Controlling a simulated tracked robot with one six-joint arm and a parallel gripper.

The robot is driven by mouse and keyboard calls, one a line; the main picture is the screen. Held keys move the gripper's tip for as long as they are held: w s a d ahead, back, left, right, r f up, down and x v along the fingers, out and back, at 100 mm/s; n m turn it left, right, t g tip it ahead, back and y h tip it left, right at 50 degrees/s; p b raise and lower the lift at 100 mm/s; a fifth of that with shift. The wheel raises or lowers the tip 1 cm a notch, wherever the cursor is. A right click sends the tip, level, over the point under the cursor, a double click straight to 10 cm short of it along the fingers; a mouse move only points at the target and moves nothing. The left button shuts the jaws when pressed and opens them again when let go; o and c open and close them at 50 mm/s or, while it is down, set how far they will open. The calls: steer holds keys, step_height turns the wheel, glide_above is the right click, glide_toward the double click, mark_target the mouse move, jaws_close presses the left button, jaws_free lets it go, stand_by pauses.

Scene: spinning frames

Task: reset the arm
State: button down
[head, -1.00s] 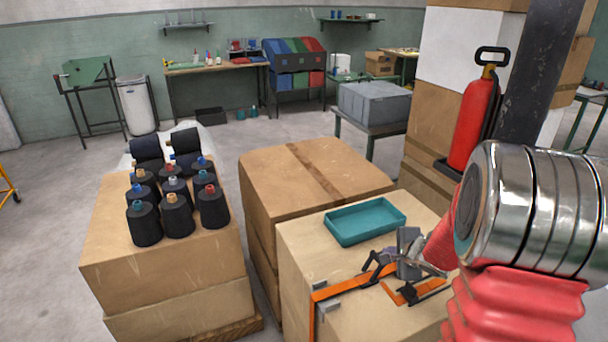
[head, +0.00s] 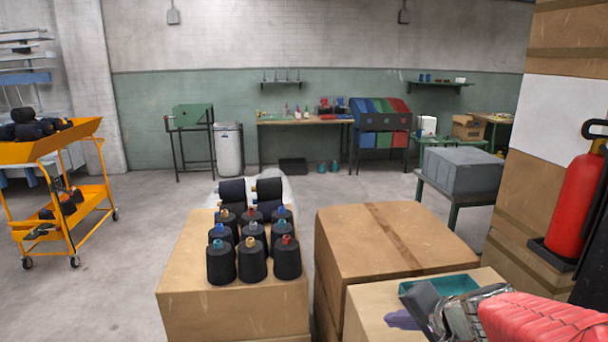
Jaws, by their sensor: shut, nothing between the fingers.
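My gripper (head: 421,300) is at the lower right, at the end of my red-sleeved arm. It is shut, with nothing held in it. It appears in front of the teal tray (head: 462,282) and hides part of it. The tray sits on a cardboard box (head: 367,310) at the lower right. I cannot tell how high my gripper is above the box. A purple-grey patch shows just left of the gripper, too unclear to name.
Several black yarn cones (head: 253,258) stand on a carton (head: 190,290) left of a taller box (head: 385,232). A fire extinguisher (head: 575,208) is at the right by stacked cartons. A yellow trolley (head: 62,200) stands at the left. Floor between trolley and cartons is clear.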

steer(key=s+a+r+n+g, duration=0.25)
steer(key=s+a+n, duration=0.3)
steer(key=s, duration=0.45)
steer(key=s+d+r+n+h, duration=0.1)
steer(key=s+n+h, duration=0.2)
steer(key=s, duration=0.6)
steer(key=shift+s+d+r+n+h, duration=0.15)
steer(key=shift+s+d+n+h, duration=0.1)
steer(key=shift+d+n+h, duration=0.15)
stand_by(1.8)
